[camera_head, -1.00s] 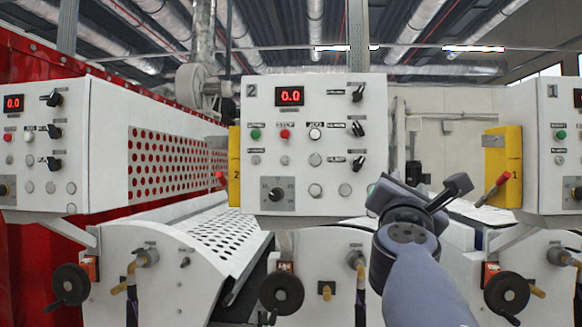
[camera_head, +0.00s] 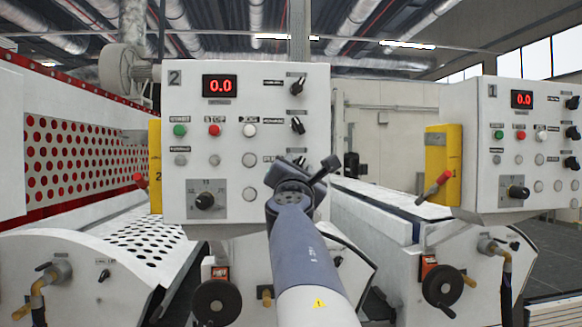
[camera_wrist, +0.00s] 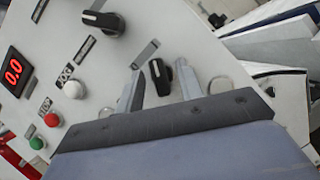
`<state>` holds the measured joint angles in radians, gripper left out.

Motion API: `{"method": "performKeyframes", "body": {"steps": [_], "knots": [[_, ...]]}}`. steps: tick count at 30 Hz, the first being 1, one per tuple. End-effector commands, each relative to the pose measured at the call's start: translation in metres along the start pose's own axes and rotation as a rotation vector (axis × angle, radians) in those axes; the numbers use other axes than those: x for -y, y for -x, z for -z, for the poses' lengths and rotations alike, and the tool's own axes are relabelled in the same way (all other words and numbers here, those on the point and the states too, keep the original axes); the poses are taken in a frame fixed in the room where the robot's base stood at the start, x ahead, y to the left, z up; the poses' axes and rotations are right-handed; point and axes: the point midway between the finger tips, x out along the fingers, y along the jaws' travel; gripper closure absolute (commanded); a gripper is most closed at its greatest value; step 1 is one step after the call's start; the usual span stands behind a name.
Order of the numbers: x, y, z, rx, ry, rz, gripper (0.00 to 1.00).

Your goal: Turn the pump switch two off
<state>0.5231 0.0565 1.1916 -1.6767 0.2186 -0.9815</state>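Control panel 2 (camera_head: 185,100) is a white box with a red "0.0" display and three black rotary switches at its right side. The top switch (camera_head: 297,86) and middle switch (camera_head: 297,125) show in the head view; the lower one is largely hidden behind my gripper (camera_head: 315,166). In the wrist view, the lower switch (camera_wrist: 159,76) stands between the two fingers of my gripper (camera_wrist: 160,82), which is open around it. I cannot tell whether the fingers touch it. The middle switch (camera_wrist: 99,21) lies up-left, turned differently.
Green (camera_head: 180,130), red (camera_head: 214,130) and white (camera_head: 249,130) buttons sit left of the switches. A selector knob (camera_head: 204,201) is lower left. Panel 1 (camera_head: 465,140) stands to the right, with a yellow box (camera_head: 443,165) and red-tipped lever between the panels.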

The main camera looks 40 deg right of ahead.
Motion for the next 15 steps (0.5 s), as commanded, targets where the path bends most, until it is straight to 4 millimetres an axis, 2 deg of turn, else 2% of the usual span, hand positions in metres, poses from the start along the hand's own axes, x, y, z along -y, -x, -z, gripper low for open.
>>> {"method": "performKeyframes", "body": {"steps": [2,15], "knots": [[0.0000,0.0002,-0.0001,0.000,0.000,0.000,0.65],[0.0000,0.0004,-0.0002,0.000,0.000,0.000,1.00]]}}
